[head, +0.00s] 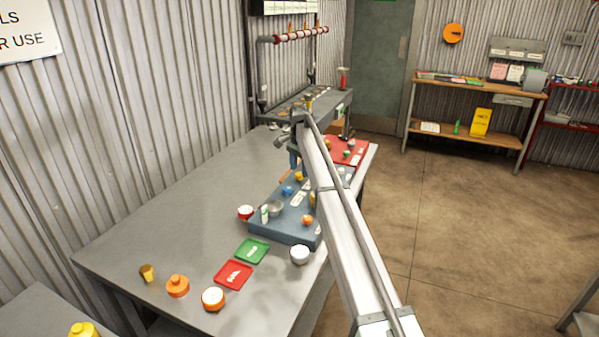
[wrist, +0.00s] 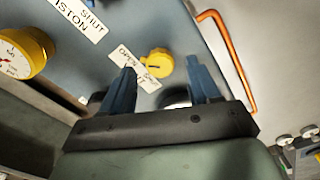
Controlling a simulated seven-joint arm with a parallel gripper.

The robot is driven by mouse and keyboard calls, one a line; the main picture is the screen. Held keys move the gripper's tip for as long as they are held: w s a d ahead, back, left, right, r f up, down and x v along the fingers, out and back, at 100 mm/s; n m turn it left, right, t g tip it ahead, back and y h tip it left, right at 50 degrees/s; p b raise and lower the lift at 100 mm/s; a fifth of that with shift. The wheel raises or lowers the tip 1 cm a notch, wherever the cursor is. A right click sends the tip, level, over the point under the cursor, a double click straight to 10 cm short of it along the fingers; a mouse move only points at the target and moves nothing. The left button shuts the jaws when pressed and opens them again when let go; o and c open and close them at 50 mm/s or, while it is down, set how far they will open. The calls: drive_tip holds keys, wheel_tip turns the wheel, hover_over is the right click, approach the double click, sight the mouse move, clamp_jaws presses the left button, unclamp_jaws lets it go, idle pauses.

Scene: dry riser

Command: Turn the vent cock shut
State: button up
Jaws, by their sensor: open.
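In the wrist view a round yellow knob (wrist: 157,63) with a dark slot mark sits on a blue-grey panel (wrist: 150,25). It appears to be the vent cock, though no name for it is readable. A white label (wrist: 124,56) beside it reads OPEN; its lower part is partly hidden or too blurred to read. My gripper (wrist: 161,68) is open and empty, its two blue fingers appearing on either side of the knob. I cannot tell whether they touch it. In the head view my gripper (head: 294,160) is over the far part of the panel, largely hidden by my arm.
A yellow-rimmed gauge (wrist: 22,52) is left of the knob, and an orange pipe (wrist: 233,60) runs along the right. The table's left side (head: 170,215) is clear.

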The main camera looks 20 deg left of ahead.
drive_tip(key=shift+f, duration=0.95)
drive_tip(key=shift+c, duration=0.2)
drive_tip(key=c, duration=1)
